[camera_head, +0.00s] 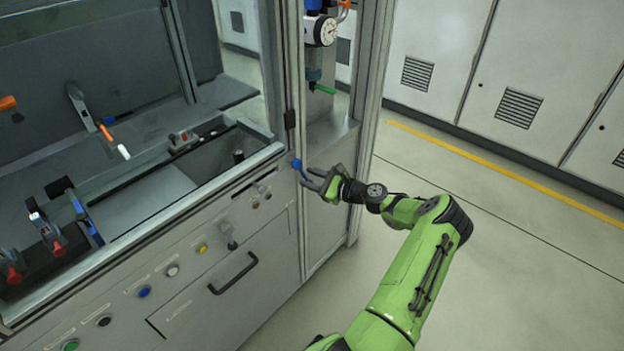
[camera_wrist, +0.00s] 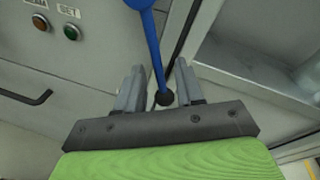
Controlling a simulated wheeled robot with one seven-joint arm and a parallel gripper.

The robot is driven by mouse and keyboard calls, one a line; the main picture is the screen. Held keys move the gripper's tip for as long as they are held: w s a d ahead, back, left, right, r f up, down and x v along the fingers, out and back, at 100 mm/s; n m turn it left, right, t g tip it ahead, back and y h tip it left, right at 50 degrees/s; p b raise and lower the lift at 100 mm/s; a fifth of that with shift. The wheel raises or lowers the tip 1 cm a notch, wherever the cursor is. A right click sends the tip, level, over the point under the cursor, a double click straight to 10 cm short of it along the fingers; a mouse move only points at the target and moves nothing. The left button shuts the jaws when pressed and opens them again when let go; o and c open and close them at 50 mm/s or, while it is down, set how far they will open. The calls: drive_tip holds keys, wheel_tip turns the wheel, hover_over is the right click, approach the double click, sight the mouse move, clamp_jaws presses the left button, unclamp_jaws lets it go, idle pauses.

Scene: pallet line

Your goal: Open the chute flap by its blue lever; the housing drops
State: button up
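The blue lever (camera_head: 296,163) shows at the cabinet's front corner post in the head view, with a round blue knob and a short blue shaft. In the wrist view the lever (camera_wrist: 152,45) runs down from the top edge between the fingers, with a dark round piece at its lower end. My gripper (camera_head: 311,180) is at the lever, pointing at the cabinet. In the wrist view my gripper (camera_wrist: 160,72) is open, its fingers on both sides of the shaft with gaps showing. I cannot make out the chute flap or the housing for certain.
The cabinet front has several buttons, including a yellow one (camera_head: 202,248), and a black drawer handle (camera_head: 233,274) left of my gripper. A pressure gauge (camera_head: 327,31) hangs above. Clear floor (camera_head: 520,260) lies to the right, before grey lockers (camera_head: 530,75).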

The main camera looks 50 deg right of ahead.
drive_tip(key=p+v, duration=0.3)
drive_tip(key=v, duration=1.2)
drive_tip(key=shift+s+r, duration=0.15)
drive_tip(key=shift+s, duration=0.25)
